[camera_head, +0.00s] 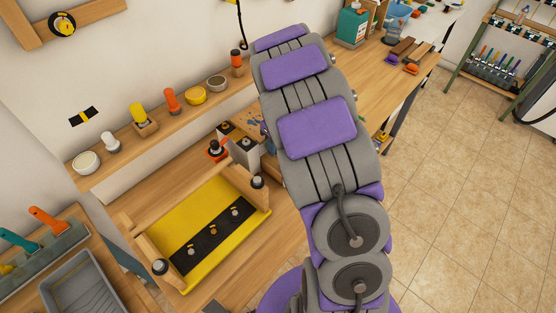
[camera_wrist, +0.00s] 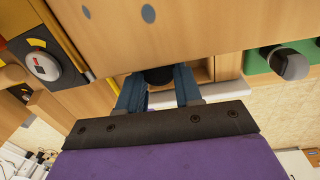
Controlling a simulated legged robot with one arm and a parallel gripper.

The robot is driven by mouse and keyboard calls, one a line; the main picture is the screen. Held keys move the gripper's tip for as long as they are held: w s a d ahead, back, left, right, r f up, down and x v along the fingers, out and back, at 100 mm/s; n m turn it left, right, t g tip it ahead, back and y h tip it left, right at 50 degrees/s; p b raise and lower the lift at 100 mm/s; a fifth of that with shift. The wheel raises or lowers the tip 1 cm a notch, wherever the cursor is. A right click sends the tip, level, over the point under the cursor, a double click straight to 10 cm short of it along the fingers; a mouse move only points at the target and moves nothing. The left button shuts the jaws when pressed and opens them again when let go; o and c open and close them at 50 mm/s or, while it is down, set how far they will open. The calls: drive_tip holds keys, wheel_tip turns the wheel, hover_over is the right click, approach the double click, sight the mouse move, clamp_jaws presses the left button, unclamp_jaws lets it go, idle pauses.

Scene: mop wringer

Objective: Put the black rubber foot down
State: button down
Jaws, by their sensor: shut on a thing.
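My gripper (camera_wrist: 158,88) shows in the wrist view as two blue fingers. They are shut on a dark round piece, which looks like the black rubber foot (camera_wrist: 158,76). Only part of the foot shows between the fingers, close to a wooden surface (camera_wrist: 190,25); I cannot tell whether they touch. In the head view my purple and grey arm reaches away over the bench, and it hides the gripper and the foot.
A wooden frame with a yellow panel (camera_head: 185,215) and dark-capped posts stands on the bench, left of my arm. A shelf (camera_head: 150,140) with several jars and bottles runs along the wall. A green container (camera_head: 352,25) stands at the back. Tiled floor (camera_head: 460,200) is open at right.

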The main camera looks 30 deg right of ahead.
sight(279, 165)
drive_tip(key=shift+a+f, duration=0.1)
drive_tip(key=shift+f, duration=0.7)
drive_tip(key=d+f, duration=0.2)
drive_tip(key=shift+d+f+b, duration=0.35)
drive_tip(key=f, duration=0.2)
drive_tip(key=shift+a+f+b, duration=0.2)
drive_tip(key=shift+f+b, duration=0.1)
drive_tip(key=shift+a+f, duration=0.1)
drive_tip(key=shift+a, duration=0.75)
drive_tip(key=c, duration=1.1)
unclamp_jaws()
drive_tip(key=shift+d, duration=0.2)
drive_tip(key=o, duration=0.4)
drive_tip(key=shift+d, duration=0.65)
drive_tip(key=shift+c, duration=0.2)
drive_tip(key=shift+a, duration=0.6)
